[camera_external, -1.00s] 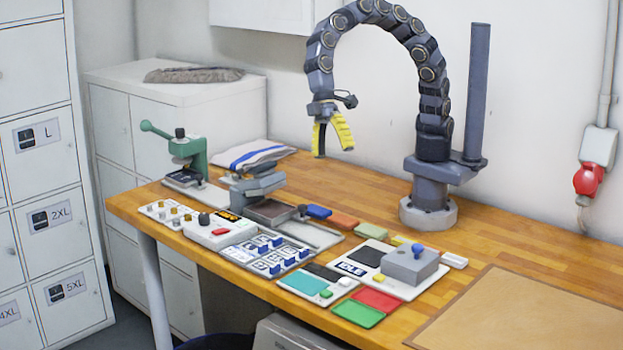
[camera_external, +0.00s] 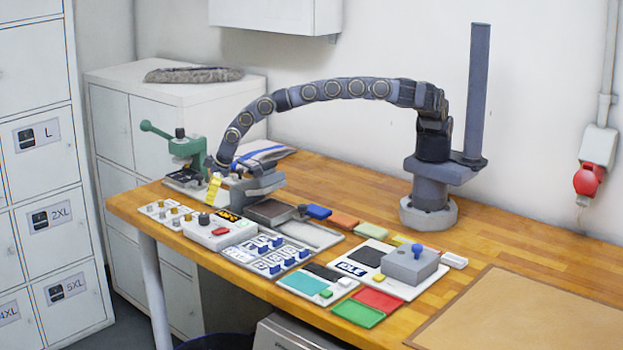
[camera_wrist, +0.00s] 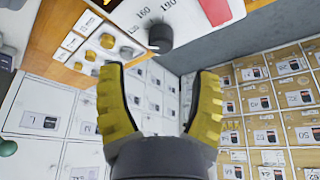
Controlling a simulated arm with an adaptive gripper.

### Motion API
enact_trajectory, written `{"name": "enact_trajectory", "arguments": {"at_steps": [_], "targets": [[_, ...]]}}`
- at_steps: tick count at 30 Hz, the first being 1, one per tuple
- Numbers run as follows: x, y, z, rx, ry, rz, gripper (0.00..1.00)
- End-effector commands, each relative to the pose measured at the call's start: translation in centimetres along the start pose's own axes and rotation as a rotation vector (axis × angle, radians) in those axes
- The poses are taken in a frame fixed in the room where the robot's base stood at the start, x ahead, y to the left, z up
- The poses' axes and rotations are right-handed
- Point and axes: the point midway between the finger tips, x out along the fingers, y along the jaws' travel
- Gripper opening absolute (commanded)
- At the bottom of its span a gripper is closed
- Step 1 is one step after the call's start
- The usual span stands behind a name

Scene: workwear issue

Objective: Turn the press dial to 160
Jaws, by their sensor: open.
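The press dial is a small black knob (camera_external: 204,219) on a white control box (camera_external: 200,233) at the front left of the bench. In the wrist view the black knob (camera_wrist: 160,37) sits just beyond the fingertips, roughly midway between them. My gripper (camera_external: 213,190) is above and a little behind the box. In the wrist view my gripper (camera_wrist: 158,72) has its yellow fingers wide apart, empty, not touching the knob.
The box has an orange display (camera_external: 228,214) and a red button (camera_external: 220,231). A grey press (camera_external: 258,187) stands close behind it, a green hand press (camera_external: 187,150) to the left. A panel with small knobs (camera_external: 168,213) adjoins the box. Bench front edge is close.

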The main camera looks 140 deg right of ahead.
Motion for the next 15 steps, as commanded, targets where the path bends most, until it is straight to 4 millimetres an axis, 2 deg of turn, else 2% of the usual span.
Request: {"name": "enact_trajectory", "arguments": {"at_steps": [8,15], "targets": [[4.2,0.3,0.3,0.002,-0.007,0.004,0.63],[6.1,0.1,0.2,0.000,-0.004,0.002,0.63]]}}
